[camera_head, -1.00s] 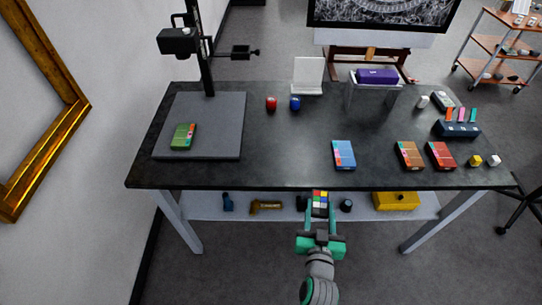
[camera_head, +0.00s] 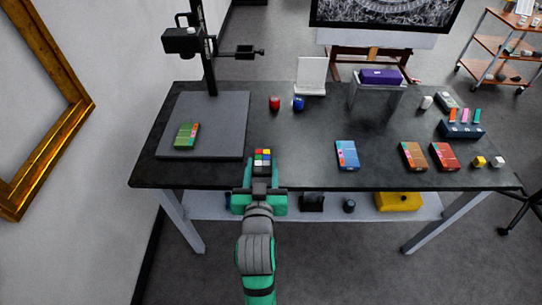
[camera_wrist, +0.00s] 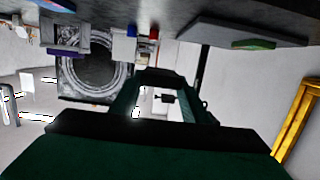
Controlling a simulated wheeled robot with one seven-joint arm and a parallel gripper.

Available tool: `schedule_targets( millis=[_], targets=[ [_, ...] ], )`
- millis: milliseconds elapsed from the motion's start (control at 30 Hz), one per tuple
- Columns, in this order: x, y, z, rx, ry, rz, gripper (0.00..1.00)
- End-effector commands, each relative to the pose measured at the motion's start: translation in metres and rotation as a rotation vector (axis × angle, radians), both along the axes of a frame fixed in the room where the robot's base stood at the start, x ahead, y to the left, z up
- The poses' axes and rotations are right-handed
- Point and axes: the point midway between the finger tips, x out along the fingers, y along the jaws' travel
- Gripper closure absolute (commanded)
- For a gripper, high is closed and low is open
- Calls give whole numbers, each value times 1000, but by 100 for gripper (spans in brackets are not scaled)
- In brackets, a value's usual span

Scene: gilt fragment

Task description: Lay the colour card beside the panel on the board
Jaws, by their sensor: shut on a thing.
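The colour card (camera_head: 262,156), a small grid of coloured squares, is held at the tip of my gripper (camera_head: 262,170). My gripper is shut on it, over the front part of the table, right of the board. The board (camera_head: 226,145) is a grey square plate at the table's left, under a black camera stand. The panel (camera_head: 187,135), green with an orange-red part, lies on the board's left front area. In the wrist view, the panel (camera_wrist: 268,43) shows at upper right, with the jaws (camera_wrist: 165,78) in the middle; the card is hard to make out there.
A red bottle (camera_head: 275,103) and a blue bottle (camera_head: 299,103) stand behind the card. A blue box (camera_head: 346,155) and two brownish-red boxes lie to the right. The stand's black column (camera_head: 208,60) rises at the board's back. The board's right front is bare.

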Motion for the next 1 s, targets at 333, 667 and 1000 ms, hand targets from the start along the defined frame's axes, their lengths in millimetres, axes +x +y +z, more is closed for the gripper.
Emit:
schedule_targets(
  millis=[333, 667, 1000],
  targets=[
    [6, -2, -3, 0, 0, -2, 80],
    [67, -17, -31, 0, 0, -2, 80],
    [117, -29, -77, 0, 3, -1, 80]
  ],
)
